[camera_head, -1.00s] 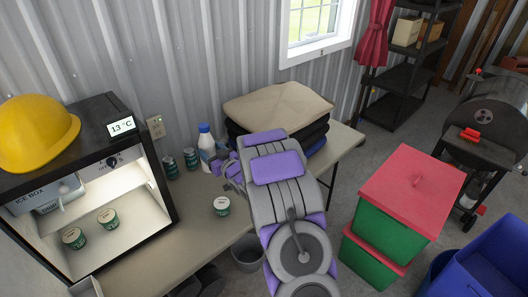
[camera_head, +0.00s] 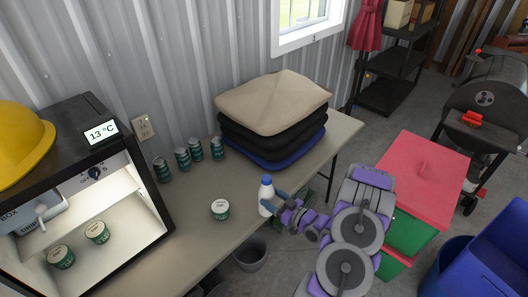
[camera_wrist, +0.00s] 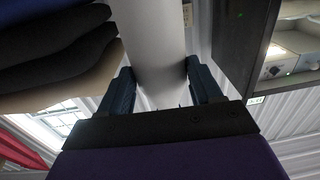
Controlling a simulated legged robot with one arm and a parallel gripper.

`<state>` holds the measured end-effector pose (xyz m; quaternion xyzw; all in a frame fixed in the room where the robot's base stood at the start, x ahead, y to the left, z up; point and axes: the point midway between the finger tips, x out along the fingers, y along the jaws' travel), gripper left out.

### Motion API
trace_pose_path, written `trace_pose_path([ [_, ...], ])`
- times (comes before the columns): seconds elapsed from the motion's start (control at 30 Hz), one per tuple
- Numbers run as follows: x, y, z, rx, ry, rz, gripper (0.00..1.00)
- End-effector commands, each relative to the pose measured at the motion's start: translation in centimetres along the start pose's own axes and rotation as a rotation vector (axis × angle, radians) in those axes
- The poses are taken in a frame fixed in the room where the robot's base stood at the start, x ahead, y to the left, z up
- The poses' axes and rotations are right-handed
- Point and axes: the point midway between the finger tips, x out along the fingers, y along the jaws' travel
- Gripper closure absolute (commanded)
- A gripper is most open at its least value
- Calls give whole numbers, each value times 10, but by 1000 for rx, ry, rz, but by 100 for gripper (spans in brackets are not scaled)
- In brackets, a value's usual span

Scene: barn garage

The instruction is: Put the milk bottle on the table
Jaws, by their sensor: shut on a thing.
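The milk bottle (camera_head: 265,194) is white with a blue cap and stands upright at the front edge of the table (camera_head: 180,228). My gripper (camera_head: 272,201) is shut on it from the right side in the head view. In the wrist view the white bottle body (camera_wrist: 150,45) fills the space between the two dark fingers (camera_wrist: 153,85). The bottle's base is close to the tabletop level; I cannot tell whether it touches the table.
Several green cans (camera_head: 183,159) stand along the wall. A green-and-white tub (camera_head: 220,210) is left of the bottle. Folded cloths (camera_head: 270,110) are stacked behind it. An open lit ice box (camera_head: 120,215) is at left. A bin (camera_head: 250,255) stands below; red-lidded green boxes (camera_head: 425,180) are at right.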

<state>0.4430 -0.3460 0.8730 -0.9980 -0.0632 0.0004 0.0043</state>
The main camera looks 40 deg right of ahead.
Motion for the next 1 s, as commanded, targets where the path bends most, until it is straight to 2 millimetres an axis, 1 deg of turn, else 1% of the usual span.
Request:
trace_pose_path([
  [0.07,6,-2,0,-6,1,-5,83],
  [0.17,24,2,2,-7,0,-9,83],
  [0.43,83,37,12,-1,3,-5,83],
  [0.6,116,51,16,2,1,-6,83],
  [0.73,131,56,16,1,0,-4,83],
  [0.9,139,55,14,-3,0,-4,83],
  [1.0,146,58,17,0,1,-4,83],
])
